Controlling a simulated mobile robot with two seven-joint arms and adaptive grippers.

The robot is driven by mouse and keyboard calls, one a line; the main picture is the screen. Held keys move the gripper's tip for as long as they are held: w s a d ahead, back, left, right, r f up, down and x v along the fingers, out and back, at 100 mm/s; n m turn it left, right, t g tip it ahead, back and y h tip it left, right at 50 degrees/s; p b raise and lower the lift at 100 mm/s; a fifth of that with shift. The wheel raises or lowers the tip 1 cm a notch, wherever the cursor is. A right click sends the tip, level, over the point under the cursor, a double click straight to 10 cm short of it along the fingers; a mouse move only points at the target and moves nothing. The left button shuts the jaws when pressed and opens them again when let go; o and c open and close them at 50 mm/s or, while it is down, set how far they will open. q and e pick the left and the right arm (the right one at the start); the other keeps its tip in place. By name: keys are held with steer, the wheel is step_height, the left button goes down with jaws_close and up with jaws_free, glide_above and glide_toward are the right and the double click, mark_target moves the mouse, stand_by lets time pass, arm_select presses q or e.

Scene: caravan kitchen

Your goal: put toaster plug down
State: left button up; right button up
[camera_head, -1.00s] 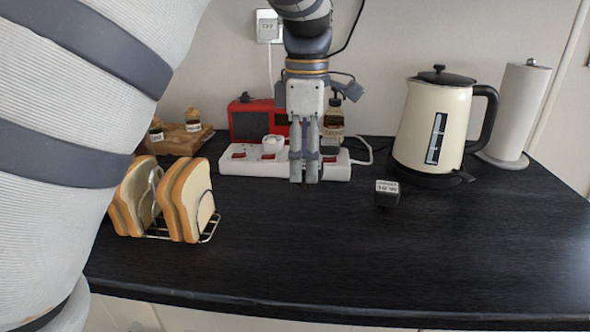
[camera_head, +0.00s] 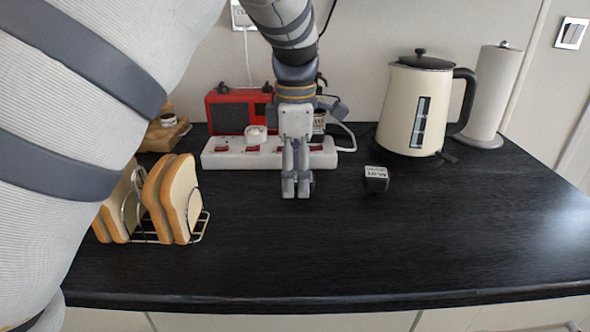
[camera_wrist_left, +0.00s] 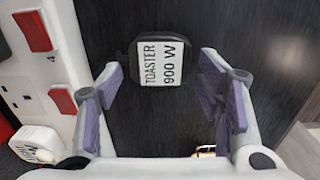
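The toaster plug (camera_head: 376,180) is a small black block with a white label. It rests on the dark counter (camera_head: 330,245), in front of the kettle and right of my left gripper. In the left wrist view the toaster plug (camera_wrist_left: 166,60) shows its label, "TOASTER 900 W", beyond the fingertips and touching neither. My left gripper (camera_head: 297,190) points down just in front of the power strip. In the wrist view the left gripper (camera_wrist_left: 158,85) has its fingers apart with nothing held between them. My right gripper is not in view.
A white power strip (camera_head: 225,152) with red switches and a white plug (camera_head: 256,135) lies behind my gripper. A red radio (camera_head: 228,112) stands behind it. A toast rack (camera_head: 202,225) with bread is at left, a cream kettle (camera_head: 410,105) at right. The front counter is clear.

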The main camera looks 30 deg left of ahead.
mark_target(295, 177)
arm_select(q)
step_height(295, 177, up, 12)
steer(key=shift+r+b, duration=0.2)
steer(key=shift+b, duration=0.2)
stand_by(0.4)
